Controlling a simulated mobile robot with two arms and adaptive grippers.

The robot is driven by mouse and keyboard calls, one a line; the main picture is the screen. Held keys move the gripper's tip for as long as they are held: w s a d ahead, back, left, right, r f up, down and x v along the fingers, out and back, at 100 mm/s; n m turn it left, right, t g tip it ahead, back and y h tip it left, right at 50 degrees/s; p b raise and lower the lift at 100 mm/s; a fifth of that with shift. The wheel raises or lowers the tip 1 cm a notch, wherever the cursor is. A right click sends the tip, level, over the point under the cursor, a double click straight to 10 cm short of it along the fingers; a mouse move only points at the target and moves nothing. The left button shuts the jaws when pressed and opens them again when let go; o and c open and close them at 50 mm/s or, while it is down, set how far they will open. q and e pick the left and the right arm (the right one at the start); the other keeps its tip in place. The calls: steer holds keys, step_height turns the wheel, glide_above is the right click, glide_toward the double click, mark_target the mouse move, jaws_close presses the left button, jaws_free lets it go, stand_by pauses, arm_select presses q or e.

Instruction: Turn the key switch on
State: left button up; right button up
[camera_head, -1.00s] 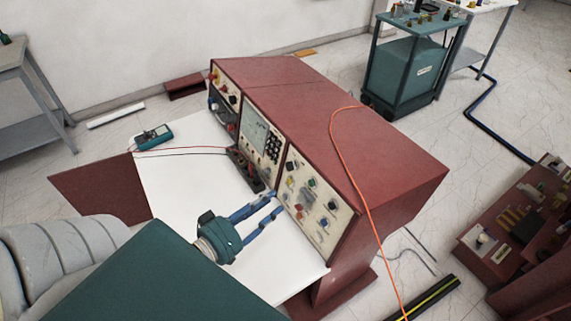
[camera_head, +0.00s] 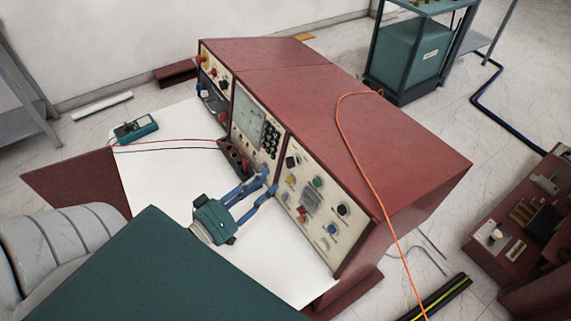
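The red console carries a right-hand panel (camera_head: 318,205) of small controls: a black knob (camera_head: 342,210), a green button (camera_head: 318,182), a yellow one (camera_head: 291,179) and a blue one (camera_head: 333,229). I cannot tell which control is the key switch. My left gripper (camera_head: 271,180) is above the white desk top, its blue fingers apart and nothing seen between them. The fingertips point at the left edge of this panel, near its seam with the middle panel. I cannot tell whether they touch it. My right gripper is out of view.
A middle panel with a screen and keypad (camera_head: 258,125) stands left of the fingers. A teal meter (camera_head: 136,129) with red and black leads lies on the white desk top (camera_head: 165,180). An orange cable (camera_head: 361,165) hangs over the console.

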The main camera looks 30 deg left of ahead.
mark_target(287, 164)
arm_select(q)
steer(key=w, duration=0.2)
steer(key=w+d+p, duration=0.1)
steer(key=w, duration=0.4)
steer(key=shift+w+d+r+p, duration=0.15)
steer(key=shift+w+d+p, duration=0.05)
steer(key=shift+w+p, duration=0.1)
steer(key=shift+w+d, duration=0.15)
steer(key=shift+w, duration=0.35)
jaws_close()
